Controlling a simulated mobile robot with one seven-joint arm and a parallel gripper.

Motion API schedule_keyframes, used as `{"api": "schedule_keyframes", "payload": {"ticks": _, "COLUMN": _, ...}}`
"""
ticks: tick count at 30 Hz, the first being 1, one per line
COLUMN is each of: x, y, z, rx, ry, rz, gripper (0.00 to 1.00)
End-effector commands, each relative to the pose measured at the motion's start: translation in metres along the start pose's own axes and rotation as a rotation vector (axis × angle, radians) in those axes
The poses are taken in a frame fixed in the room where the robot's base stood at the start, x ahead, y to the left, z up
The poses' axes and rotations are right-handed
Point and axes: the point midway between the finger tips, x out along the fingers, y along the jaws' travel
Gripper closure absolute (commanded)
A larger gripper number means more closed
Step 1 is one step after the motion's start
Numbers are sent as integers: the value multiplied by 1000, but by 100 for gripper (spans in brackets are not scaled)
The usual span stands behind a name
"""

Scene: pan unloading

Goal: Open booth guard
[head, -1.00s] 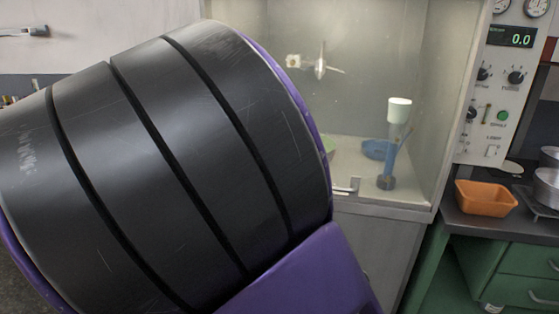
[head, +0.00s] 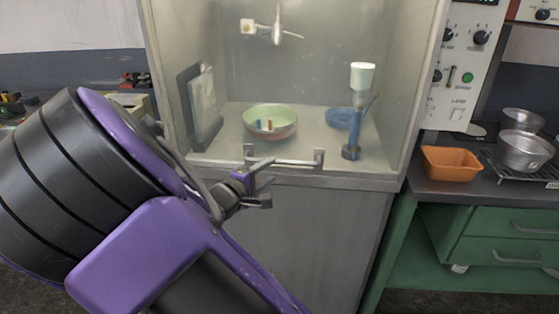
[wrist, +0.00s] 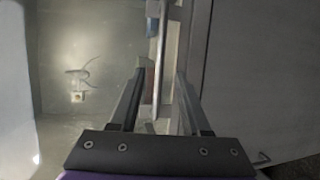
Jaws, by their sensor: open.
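The booth (head: 395,186) stands ahead with its clear front guard (head: 310,90) down; the inside shows through it. The guard's metal handle (head: 302,161) is a horizontal bar on brackets at its lower edge. My gripper (head: 266,182) is open at the left part of this handle. In the wrist view my gripper's fingers (wrist: 160,104) stand apart, with the handle bar (wrist: 163,55) running up the picture between them. I cannot tell whether either finger touches it.
Inside the booth are a pale green bowl (head: 270,119) with small pieces, a blue dish (head: 340,118), a blue stand with a white cup (head: 362,76) and a small fan (head: 277,27). At right, a counter holds an orange tray (head: 451,164) and metal pans (head: 525,151).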

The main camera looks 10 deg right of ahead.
Motion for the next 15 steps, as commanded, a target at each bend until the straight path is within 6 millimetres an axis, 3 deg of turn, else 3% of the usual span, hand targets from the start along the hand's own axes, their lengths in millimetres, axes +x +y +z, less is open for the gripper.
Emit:
{"api": "schedule_keyframes", "payload": {"ticks": 6, "x": 47, "y": -1, "z": 1, "rx": 1, "ry": -4, "rz": 2, "gripper": 53}}
{"api": "schedule_keyframes", "payload": {"ticks": 15, "x": 79, "y": 0, "z": 0, "rx": 2, "ry": 0, "rz": 0, "gripper": 53}}
